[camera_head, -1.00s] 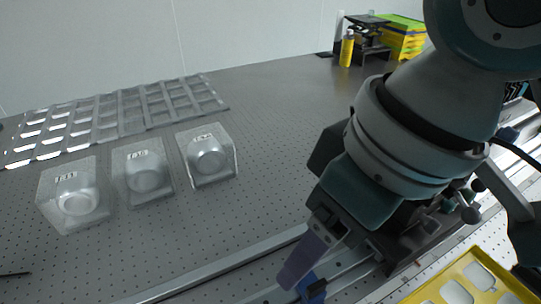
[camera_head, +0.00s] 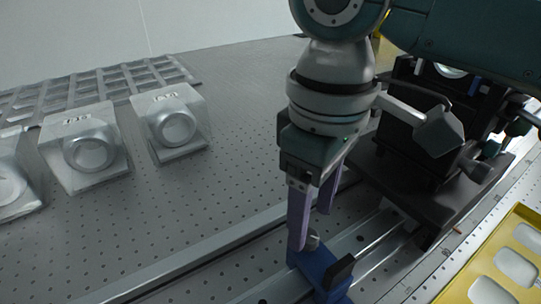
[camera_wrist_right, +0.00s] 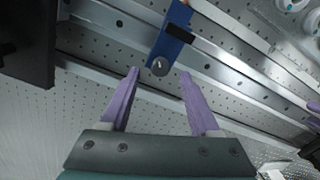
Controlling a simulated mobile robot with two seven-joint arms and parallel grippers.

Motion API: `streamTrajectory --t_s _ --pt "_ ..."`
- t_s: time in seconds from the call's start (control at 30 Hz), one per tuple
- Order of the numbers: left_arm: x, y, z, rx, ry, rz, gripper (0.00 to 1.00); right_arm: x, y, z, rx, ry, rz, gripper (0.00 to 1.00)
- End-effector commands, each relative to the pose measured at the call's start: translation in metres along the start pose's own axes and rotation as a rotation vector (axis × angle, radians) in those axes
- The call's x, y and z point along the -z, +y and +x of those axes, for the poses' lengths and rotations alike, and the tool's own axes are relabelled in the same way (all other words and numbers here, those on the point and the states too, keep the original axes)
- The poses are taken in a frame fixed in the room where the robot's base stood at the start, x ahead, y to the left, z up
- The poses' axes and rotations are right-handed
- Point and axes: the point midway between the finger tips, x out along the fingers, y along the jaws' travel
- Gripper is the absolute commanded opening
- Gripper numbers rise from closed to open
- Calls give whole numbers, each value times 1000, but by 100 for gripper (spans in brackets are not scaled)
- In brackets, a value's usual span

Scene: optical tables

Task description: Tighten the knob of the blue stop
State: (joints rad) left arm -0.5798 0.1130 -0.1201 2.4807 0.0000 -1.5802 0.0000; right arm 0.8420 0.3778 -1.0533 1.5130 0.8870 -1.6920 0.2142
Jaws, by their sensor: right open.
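The blue stop (camera_head: 322,270) sits on the metal rail at the bottom of the head view. Its small grey knob (camera_head: 313,241) sticks up beside my right gripper's fingertips. My right gripper (camera_head: 312,229) has purple fingers, is open and points down at the stop. I see no contact with the knob. My left gripper is not in view.
The rail (camera_head: 262,290) runs along the perforated table. A dark carriage with a black device (camera_head: 415,150) stands right of my gripper. A yellow tray (camera_head: 480,255) lies at the lower right. Several clear boxes (camera_head: 172,125) stand at left, with free table between.

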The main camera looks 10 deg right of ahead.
Motion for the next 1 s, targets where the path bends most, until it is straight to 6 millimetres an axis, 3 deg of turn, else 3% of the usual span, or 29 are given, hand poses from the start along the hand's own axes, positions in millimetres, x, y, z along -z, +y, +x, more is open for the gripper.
streamTrajectory --t_s 0.03,0.2,0.53,1.0 --pt "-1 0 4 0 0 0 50 -1 0 11 0 -3 0 63" --pt "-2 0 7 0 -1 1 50 0 0 27 0 0 0 63" --pt "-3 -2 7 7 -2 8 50 0 0 31 0 1 -1 63" --pt "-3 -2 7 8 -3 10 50 0 0 30 -1 1 -1 10"
